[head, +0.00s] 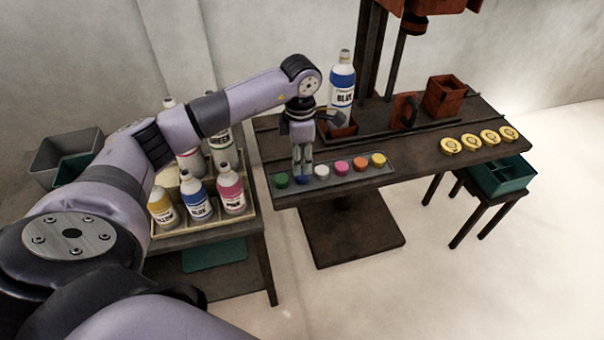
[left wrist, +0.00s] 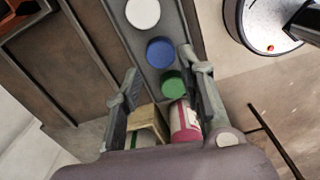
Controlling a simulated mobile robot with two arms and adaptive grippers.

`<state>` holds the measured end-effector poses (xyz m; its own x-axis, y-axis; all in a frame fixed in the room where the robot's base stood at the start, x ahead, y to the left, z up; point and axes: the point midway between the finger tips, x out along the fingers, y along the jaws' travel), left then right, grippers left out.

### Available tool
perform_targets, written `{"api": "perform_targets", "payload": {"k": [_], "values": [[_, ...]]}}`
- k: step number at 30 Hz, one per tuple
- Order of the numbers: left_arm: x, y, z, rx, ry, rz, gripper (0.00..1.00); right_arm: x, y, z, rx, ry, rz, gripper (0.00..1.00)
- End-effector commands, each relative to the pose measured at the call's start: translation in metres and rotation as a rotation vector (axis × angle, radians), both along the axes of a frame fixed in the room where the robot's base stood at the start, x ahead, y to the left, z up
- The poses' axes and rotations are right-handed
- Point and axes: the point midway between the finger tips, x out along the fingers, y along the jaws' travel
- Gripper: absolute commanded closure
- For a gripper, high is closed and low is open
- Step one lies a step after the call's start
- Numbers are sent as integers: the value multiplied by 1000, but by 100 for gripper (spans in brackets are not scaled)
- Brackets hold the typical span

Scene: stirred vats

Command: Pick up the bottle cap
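Several bottle caps stand in a row in a grey tray (head: 330,179) at the front of the dark bench: green (head: 281,181), blue (head: 303,180), white (head: 322,171), pink (head: 342,167), orange (head: 361,163) and yellow (head: 378,159). My left gripper (head: 303,168) points down over the blue cap. In the left wrist view its fingers (left wrist: 157,82) are spread, with the blue cap (left wrist: 160,53) and green cap (left wrist: 173,83) near the tips. Neither cap looks gripped. My right gripper is out of view.
A crate (head: 243,219) of labelled paint bottles stands left of the bench. Red press parts (head: 445,95) and several yellow discs (head: 471,142) are on the bench. A teal bin (head: 498,178) sits on a stool at right. The floor at front right is clear.

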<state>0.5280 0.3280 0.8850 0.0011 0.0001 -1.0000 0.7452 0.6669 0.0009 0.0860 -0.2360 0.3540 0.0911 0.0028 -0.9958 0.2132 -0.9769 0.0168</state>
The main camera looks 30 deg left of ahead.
Motion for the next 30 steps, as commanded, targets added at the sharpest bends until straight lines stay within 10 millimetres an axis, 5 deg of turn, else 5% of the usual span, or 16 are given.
{"api": "perform_targets", "payload": {"k": [11,18,24,30], "values": [[1,-4,-47,-1,2,1,64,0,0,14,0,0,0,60],[1,-4,-48,0,1,0,64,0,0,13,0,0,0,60],[1,-4,-48,0,1,0,77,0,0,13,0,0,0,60],[1,-4,-48,0,1,0,78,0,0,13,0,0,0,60]]}}
